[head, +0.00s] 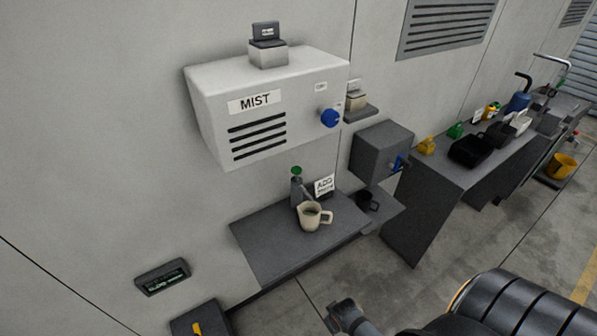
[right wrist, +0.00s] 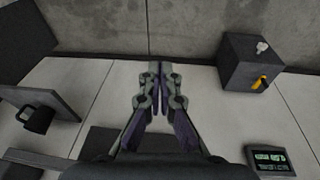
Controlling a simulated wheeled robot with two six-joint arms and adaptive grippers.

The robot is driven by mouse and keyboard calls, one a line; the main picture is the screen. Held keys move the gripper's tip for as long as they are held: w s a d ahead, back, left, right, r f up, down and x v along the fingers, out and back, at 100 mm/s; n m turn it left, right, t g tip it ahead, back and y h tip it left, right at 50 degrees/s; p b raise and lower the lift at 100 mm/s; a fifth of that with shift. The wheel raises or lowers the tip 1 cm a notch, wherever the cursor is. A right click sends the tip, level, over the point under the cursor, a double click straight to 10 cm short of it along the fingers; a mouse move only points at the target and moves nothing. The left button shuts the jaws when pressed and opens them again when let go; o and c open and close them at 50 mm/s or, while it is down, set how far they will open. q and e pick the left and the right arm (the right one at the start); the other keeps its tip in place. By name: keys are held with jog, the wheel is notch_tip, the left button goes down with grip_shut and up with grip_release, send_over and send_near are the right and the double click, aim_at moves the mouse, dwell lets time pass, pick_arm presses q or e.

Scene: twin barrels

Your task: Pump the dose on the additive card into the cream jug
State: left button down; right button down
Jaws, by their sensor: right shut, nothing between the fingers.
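The cream jug (head: 312,217) stands upright on a dark grey wall shelf (head: 277,246), its handle to the right. A dark grey pump bottle with a green top (head: 296,190) stands just behind it, partly hidden by the jug. The white additive card (head: 324,184) reads "ADD" on top; its lower line is too small to read. My right gripper (right wrist: 159,68) is shut and empty in the right wrist view, apart from the jug and pump bottle. My left gripper is in neither view.
A white "MIST" box (head: 265,110) with a blue knob (head: 329,118) hangs above the shelf. A dark mug (head: 367,200) sits beneath a grey box (head: 380,150). A small display (head: 165,277) and a yellow-levered box (right wrist: 250,65) are nearby.

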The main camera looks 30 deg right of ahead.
jog(key=w+a+r+t+p, duration=0.1)
jog(key=w+r, duration=0.3)
jog(key=r, duration=0.5)
jog(key=w+r+n+t+p, duration=0.1)
jog(key=w+r+t, duration=0.15)
jog(key=r, duration=0.65)
jog(key=w+a+r+t+p, duration=0.1)
jog(key=w+r+p, duration=0.1)
jog(key=w+r, duration=0.45)
jog(key=w+d+r+t+y, duration=0.1)
jog(key=w+d+r+t, duration=0.3)
jog(key=w, duration=0.5)
jog(key=w+d+r+m+t, duration=0.1)
jog(key=w+d+r+t, duration=0.3)
jog(key=w+d+r, duration=0.4)
jog(key=shift+w+d+r+y, duration=0.2)
jog(key=shift+w+r+y, duration=0.2)
jog(key=shift+r, duration=0.1)
